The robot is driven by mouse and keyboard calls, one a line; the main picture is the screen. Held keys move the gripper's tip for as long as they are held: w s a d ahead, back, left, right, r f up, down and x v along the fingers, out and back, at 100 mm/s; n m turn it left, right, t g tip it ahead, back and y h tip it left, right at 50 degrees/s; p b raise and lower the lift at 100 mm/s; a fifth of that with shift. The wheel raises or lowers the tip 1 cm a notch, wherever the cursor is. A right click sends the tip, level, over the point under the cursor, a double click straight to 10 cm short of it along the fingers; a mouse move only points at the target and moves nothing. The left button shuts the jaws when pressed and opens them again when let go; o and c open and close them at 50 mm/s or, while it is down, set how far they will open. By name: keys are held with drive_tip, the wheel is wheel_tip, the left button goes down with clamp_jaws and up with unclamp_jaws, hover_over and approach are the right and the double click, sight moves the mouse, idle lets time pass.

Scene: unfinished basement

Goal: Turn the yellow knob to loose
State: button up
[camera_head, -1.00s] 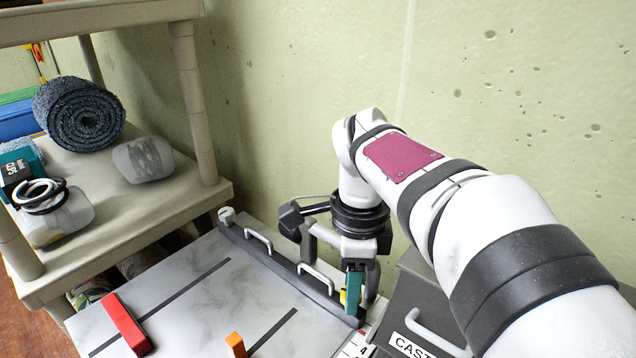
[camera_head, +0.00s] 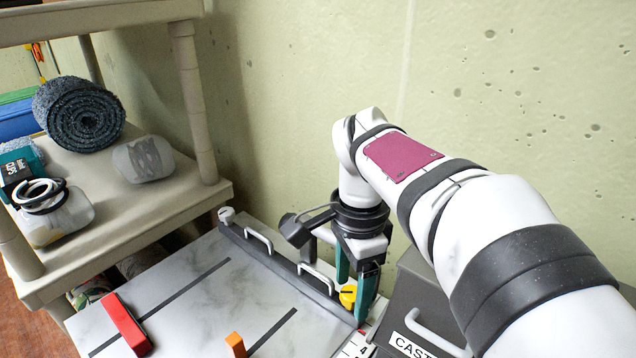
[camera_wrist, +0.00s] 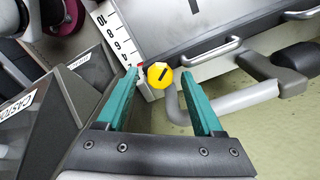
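The yellow knob (camera_head: 348,295) sits at the near end of the dark rail along the back of the marbled board. In the wrist view the knob (camera_wrist: 160,75) is many-sided with a dark slanting line on its face. My gripper (camera_head: 352,301) points down at it, with teal fingers apart. In the wrist view the knob shows between the two fingertips, with a gap on each side; whether the tips are level with it I cannot tell. A small red mark (camera_wrist: 140,64) lies beside the knob near the left fingertip. I cannot read a "loose" label.
The dark rail (camera_head: 275,262) carries two light handles. A grey box (camera_head: 400,318) with a partly hidden label stands close at the right. A numbered scale (camera_wrist: 117,32) lies beside the knob. Red (camera_head: 126,324) and orange (camera_head: 236,345) blocks are on the board. The wall is close behind.

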wheel_tip(320, 180, up, 16)
idle(0.6)
drive_tip(key=shift+a+f, duration=0.1)
drive_tip(key=shift+f, duration=0.05)
drive_tip(key=s+a+f+h, duration=0.1)
drive_tip(key=s+a+h, duration=0.1)
drive_tip(key=a+h, duration=0.3)
drive_tip(key=t, duration=0.1)
approach(350, 292)
drive_tip(key=shift+y, duration=0.4)
drive_tip(key=x, duration=0.8)
drive_tip(key=shift+d+f, duration=0.1)
drive_tip(key=shift+d, duration=0.3)
